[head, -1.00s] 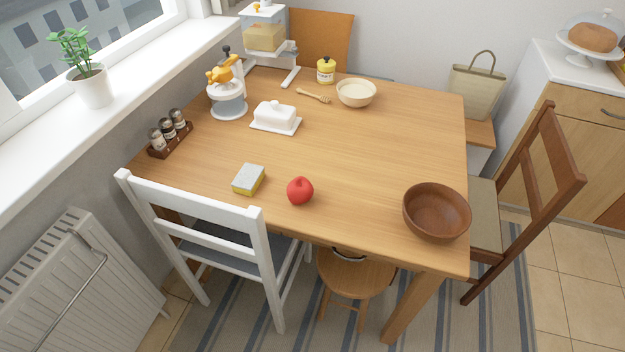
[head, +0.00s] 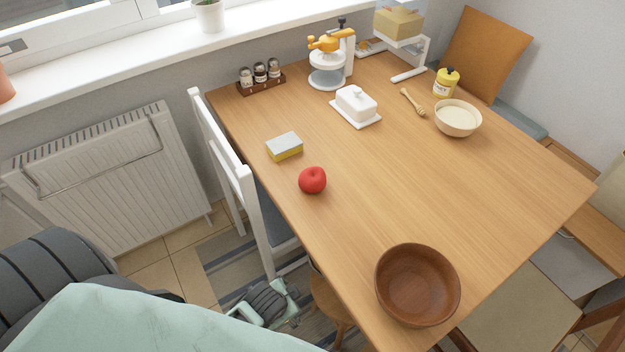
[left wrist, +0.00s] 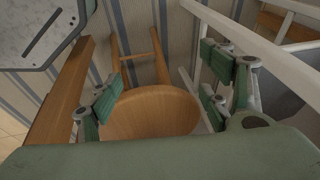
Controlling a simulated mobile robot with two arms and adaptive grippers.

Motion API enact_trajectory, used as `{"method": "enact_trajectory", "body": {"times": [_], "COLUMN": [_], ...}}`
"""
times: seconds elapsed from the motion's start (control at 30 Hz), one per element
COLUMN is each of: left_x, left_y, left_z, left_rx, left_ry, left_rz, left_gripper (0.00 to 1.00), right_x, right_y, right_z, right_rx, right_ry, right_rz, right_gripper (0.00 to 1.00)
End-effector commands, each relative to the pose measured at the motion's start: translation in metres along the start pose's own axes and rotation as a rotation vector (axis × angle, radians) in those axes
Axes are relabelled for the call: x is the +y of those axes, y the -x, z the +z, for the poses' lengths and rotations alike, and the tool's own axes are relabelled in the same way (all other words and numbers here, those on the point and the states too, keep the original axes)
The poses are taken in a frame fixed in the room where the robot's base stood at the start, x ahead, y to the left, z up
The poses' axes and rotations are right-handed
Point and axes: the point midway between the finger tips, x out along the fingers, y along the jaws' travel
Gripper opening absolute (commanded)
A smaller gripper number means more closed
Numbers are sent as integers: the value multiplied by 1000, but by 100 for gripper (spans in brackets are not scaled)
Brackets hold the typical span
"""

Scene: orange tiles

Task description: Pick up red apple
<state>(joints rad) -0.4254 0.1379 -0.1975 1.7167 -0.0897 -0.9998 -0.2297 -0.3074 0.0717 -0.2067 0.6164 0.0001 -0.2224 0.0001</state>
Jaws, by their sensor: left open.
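The red apple (head: 312,180) sits on the wooden table (head: 500,200) near its front-left edge, beside a yellow and grey sponge (head: 285,146). My left gripper (head: 272,304) is low down in the head view, below the tabletop and near the white chair. In the left wrist view my left gripper (left wrist: 160,88) has its green fingers spread apart with nothing held between them. The apple does not show in the left wrist view. My right gripper is not in view.
The white chair (head: 246,195) stands against the table's edge near the apple. A wooden stool (left wrist: 150,112) is under the table edge, in front of my left gripper. A brown bowl (head: 418,285) sits at the near corner. The table's middle is clear.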

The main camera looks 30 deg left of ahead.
Motion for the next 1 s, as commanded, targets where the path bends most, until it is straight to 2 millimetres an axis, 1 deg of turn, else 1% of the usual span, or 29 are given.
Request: {"method": "enact_trajectory", "body": {"times": [0.03,0.1,0.2,0.3,0.47,0.5,0.53,0.77,0.87,0.97,1.0], "left_x": [-9,-19,-30,-38,-47,-51,-55,-83,-97,-113,-119], "left_y": [24,55,95,130,179,191,197,199,201,206,208], "left_z": [-15,-29,-43,-50,-56,-59,-62,-90,-106,-126,-134], "left_rx": [20,35,51,64,85,92,96,84,59,6,-23], "left_ry": [-17,-40,-67,-86,-112,-139,-190,-600,-816,-1078,-1192], "left_rz": [-16,-35,-59,-77,-104,-120,-142,-312,-407,-526,-579], "left_gripper": [72,72,72,72,72,72,72,72,72,72,72], "right_x": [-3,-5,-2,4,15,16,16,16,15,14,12], "right_y": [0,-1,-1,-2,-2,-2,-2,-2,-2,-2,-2], "right_z": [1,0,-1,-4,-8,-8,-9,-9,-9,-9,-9], "right_rx": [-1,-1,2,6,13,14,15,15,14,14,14], "right_ry": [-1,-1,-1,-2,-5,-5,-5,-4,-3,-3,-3], "right_rz": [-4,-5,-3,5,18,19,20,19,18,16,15], "right_gripper": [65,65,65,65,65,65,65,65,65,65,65]}}
